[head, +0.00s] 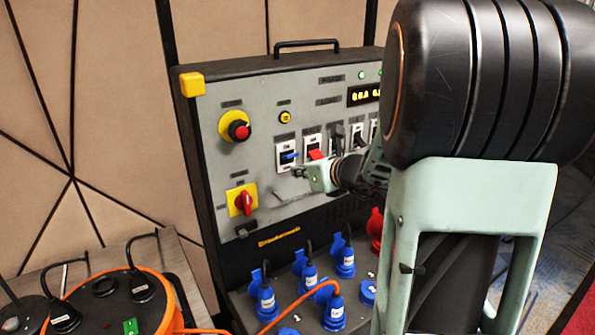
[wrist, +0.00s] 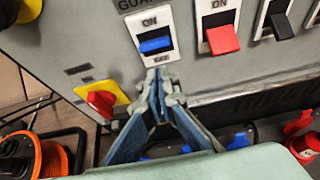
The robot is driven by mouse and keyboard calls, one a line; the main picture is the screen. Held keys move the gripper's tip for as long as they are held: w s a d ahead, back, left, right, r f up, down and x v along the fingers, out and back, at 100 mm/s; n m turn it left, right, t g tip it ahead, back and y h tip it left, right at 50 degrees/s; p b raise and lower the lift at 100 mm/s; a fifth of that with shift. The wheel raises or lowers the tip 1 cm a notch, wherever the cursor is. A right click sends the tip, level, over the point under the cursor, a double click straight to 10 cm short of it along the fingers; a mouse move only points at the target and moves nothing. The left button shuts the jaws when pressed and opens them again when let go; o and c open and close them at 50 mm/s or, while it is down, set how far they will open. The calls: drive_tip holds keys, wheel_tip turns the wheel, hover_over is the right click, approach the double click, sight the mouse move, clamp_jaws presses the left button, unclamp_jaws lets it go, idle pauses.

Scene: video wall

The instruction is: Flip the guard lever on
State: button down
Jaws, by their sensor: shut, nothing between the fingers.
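The guard lever is a small blue lever (wrist: 155,44) in a white switch plate, with part of the word "GUARD" above it. "ON" is at the plate's top and "OFF" at its bottom; the blue lever shows nearer the "OFF" end. In the head view the blue lever (head: 289,157) is at the left of the switch row. My gripper (wrist: 158,76) is shut and empty, its fingertips just below the plate and covering part of the "OFF" label. In the head view my gripper (head: 304,173) shows just below the switches. I cannot tell whether it touches the panel.
A red lever (wrist: 222,39) sits right beside the blue one, with black levers (wrist: 282,24) further right. A red knob on a yellow plate (head: 243,200) and a red button (head: 238,130) are to the left. Blue plugs (head: 308,277) stand below the panel.

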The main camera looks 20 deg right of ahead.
drive_tip(key=r+p+v, duration=0.1)
drive_tip(key=v, duration=0.8)
drive_tip(key=shift+w+r, duration=0.15)
drive_tip(key=shift+r, duration=0.2)
